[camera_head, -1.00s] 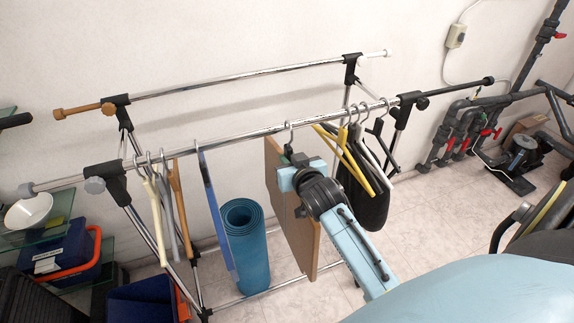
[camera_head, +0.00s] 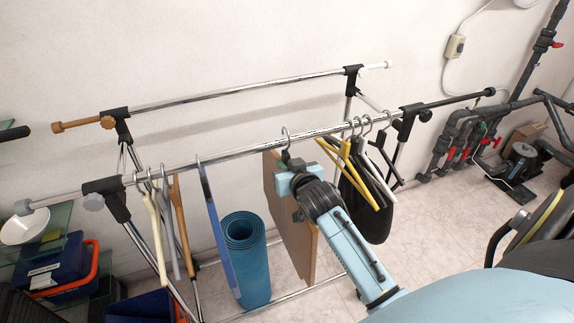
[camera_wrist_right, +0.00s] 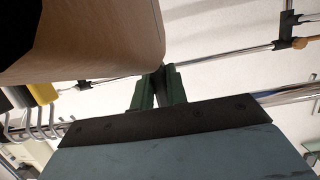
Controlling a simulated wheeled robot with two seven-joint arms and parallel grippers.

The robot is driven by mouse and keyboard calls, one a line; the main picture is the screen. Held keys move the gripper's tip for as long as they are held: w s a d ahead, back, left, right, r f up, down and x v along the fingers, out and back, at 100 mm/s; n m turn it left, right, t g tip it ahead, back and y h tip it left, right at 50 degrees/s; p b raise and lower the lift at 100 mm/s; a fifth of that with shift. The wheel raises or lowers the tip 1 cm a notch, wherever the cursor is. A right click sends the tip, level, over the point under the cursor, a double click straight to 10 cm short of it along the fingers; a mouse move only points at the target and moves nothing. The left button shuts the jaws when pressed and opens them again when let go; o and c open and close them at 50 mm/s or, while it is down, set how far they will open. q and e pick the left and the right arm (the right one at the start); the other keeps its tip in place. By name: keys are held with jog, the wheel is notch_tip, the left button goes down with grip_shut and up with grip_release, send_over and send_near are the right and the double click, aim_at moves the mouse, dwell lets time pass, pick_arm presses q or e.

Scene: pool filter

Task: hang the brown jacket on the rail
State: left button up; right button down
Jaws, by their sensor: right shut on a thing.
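The brown jacket (camera_head: 293,215), a flat, stiff-looking panel, hangs at the front rail (camera_head: 235,148), between the blue panel and the yellow hanger. Its hook (camera_head: 286,135) shows at the height of the rail and looks to be over it; I cannot tell whether it bears weight. My right gripper (camera_head: 290,170) is at the top of the jacket, shut on it, and its arm hides part of the jacket. In the right wrist view the jacket (camera_wrist_right: 90,40) fills the upper left, beside the green fingers (camera_wrist_right: 157,90). My left gripper is not in view.
Left on the rail hang several hangers (camera_head: 158,225) and a blue panel (camera_head: 218,225). Right are a yellow hanger (camera_head: 350,170) and a black garment (camera_head: 372,215). A blue rolled mat (camera_head: 246,260) stands below. Pipes (camera_head: 450,135) with red valves run along the right wall.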

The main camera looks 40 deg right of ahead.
jog(key=shift+r+p, duration=0.15)
jog(key=shift+p, duration=0.15)
jog(key=shift+w, duration=0.2)
dwell(0.4)
jog(key=shift+w, duration=0.3)
jog(key=shift+d+f, duration=0.1)
jog(key=shift+f, duration=0.15)
jog(key=shift+w+f+b, duration=0.35)
jog(key=shift+f+b, duration=0.1)
jog(key=shift+f, duration=0.15)
jog(key=shift+d+f, duration=0.1)
dwell(0.5)
jog(key=shift+w+f+b, duration=0.3)
jog(key=shift+f+b, duration=0.1)
jog(key=shift+f, duration=0.15)
jog(key=shift+s+f, duration=0.15)
jog(key=shift+f, duration=0.1)
dwell(0.5)
